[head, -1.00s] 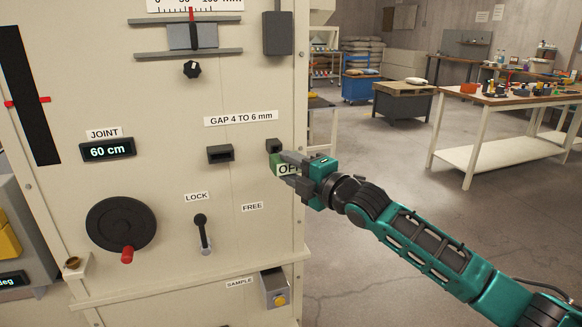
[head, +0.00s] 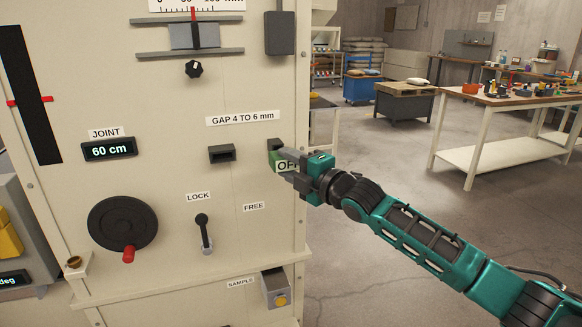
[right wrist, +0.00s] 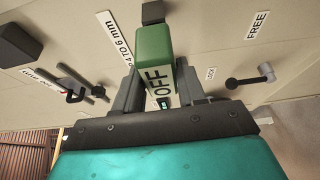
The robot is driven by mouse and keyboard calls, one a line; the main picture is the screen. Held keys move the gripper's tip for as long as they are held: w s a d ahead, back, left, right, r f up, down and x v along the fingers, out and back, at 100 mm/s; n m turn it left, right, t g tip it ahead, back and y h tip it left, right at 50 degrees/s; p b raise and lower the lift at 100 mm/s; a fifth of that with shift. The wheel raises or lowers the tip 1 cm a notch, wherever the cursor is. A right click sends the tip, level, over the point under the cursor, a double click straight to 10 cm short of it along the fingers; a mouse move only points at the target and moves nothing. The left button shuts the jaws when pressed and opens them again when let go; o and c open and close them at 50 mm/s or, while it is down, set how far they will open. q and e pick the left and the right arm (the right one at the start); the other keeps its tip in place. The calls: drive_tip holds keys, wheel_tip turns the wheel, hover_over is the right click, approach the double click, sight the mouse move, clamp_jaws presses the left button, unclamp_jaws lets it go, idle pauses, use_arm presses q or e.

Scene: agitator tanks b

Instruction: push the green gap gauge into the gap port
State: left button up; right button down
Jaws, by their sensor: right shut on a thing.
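The green gap gauge (head: 276,160), with a white OFF label, is held at the right side of the panel. It also shows in the right wrist view (right wrist: 154,46). My right gripper (head: 296,178) is shut on it. A dark rectangular port (head: 222,153) with an open front sits left of the gauge, below the GAP 4 TO 6 mm label (head: 243,118). A second dark block (head: 273,144) sits right behind the gauge, partly covered; I cannot tell whether the gauge touches it. My left gripper is not in view.
The lock lever (head: 204,230) stands below the port, left of the FREE label. A black handwheel (head: 123,222) is lower left, and a sample box (head: 276,287) is lower right. The panel between port and gauge is bare. A workbench (head: 500,98) stands far right.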

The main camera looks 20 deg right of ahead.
drive_tip(key=shift+w+a+r+b, duration=0.1)
drive_tip(key=shift+w+b, duration=0.2)
drive_tip(key=shift+w, duration=1.35)
drive_tip(key=c, duration=0.6)
unclamp_jaws()
drive_tip(key=shift+o, duration=0.2)
drive_tip(key=shift+s, duration=0.1)
drive_tip(key=shift+s+d, duration=0.3)
drive_tip(key=shift+s, duration=0.2)
drive_tip(key=v, duration=1.1)
drive_tip(key=shift+s, duration=0.3)
